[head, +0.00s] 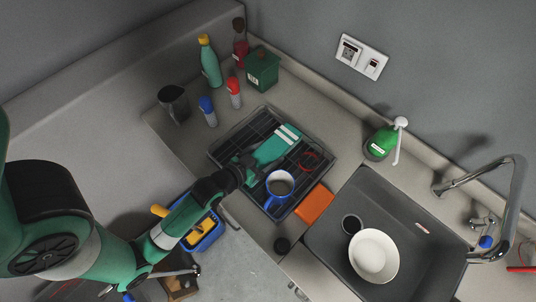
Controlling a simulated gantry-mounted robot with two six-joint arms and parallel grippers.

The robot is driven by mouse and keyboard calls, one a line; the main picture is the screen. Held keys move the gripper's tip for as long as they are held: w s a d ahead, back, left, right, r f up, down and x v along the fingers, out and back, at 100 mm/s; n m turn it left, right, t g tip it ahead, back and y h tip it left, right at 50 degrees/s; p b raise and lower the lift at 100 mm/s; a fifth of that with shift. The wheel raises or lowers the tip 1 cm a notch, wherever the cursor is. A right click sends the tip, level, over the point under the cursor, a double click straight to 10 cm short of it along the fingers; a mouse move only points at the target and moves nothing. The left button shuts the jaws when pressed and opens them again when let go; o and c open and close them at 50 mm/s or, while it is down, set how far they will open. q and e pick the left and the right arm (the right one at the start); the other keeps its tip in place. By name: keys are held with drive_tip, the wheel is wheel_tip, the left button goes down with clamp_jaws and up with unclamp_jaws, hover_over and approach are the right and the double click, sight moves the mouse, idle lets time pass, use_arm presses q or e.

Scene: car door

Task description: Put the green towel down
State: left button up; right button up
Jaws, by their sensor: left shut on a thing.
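The green towel (277,147) with pale stripes near one end lies over the black rack (229,138) on the counter. My left gripper (246,165) reaches in from the lower left and is shut on the towel's near end. The jaws are dark and small, so the exact grip is hard to make out. Whether the towel rests fully on the rack or is held slightly above it I cannot tell. My right gripper is not in view.
A blue-rimmed mug (280,184) and a red item (311,160) are on the rack beside the towel. An orange sponge or cloth (314,203) lies by the sink (398,216), which holds a white bowl (373,255). Bottles and a green box (262,70) stand behind.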

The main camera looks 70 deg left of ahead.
use_arm(q)
drive_tip(key=shift+f, duration=0.25)
drive_tip(key=o, duration=1.2)
drive_tip(key=shift+r, duration=0.25)
drive_tip(key=shift+s+d+r, duration=0.1)
drive_tip(key=shift+s+d, duration=0.05)
drive_tip(key=shift+s, duration=0.1)
drive_tip(key=v, duration=1.1)
drive_tip(key=shift+s+r+b, duration=0.1)
drive_tip(key=shift+s+b, duration=0.1)
drive_tip(key=shift+b, duration=0.1)
drive_tip(key=shift+w, duration=0.1)
